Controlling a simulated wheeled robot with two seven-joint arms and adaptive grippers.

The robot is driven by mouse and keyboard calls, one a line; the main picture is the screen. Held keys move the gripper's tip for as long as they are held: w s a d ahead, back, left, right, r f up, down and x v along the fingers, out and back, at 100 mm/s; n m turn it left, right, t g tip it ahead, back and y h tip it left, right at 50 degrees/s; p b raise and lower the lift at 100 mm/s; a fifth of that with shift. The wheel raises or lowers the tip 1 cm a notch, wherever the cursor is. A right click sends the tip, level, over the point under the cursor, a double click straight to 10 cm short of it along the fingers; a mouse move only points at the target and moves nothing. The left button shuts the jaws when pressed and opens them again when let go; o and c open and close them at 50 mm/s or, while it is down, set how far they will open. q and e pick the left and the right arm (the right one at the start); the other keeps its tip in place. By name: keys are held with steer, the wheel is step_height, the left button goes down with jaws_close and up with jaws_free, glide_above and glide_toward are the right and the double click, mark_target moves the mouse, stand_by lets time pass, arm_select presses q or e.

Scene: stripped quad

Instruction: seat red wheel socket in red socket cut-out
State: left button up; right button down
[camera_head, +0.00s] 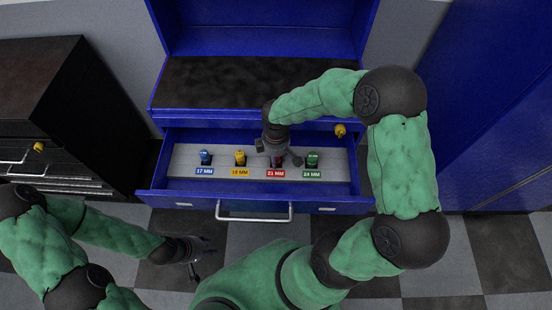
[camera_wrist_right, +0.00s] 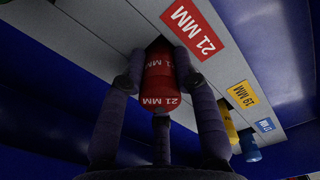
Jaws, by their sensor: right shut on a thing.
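The red wheel socket (camera_wrist_right: 160,80), marked 21 MM, is between the fingers of my right gripper (camera_wrist_right: 162,88), which is shut on it. In the head view my right gripper (camera_head: 276,154) is over the drawer tray (camera_head: 222,179), at the red 21 MM label (camera_head: 276,174). In the wrist view the socket's far end is at the dark red socket cut-out (camera_wrist_right: 157,44) beside that label; how deep it sits cannot be told. My left gripper (camera_head: 199,254) is low in front of the drawer, away from the tray; its finger opening is unclear.
The tray also holds a blue socket (camera_head: 205,157), a yellow socket (camera_head: 240,157) and a green socket (camera_head: 312,159), each above its label. The open blue drawer (camera_head: 160,196) has raised walls and a front handle (camera_head: 254,219). A dark cabinet (camera_head: 50,90) stands at left.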

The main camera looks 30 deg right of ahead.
steer(key=shift+r, duration=0.1)
steer(key=shift+f, duration=0.2)
steer(key=c, duration=0.9)
jaws_free()
steer(key=shift+r+p, duration=0.3)
steer(key=shift+r, duration=0.3)
step_height(320, 180, up, 11)
steer(key=p, duration=0.3)
steer(key=shift+r+p, duration=0.1)
steer(key=shift+p, duration=0.25)
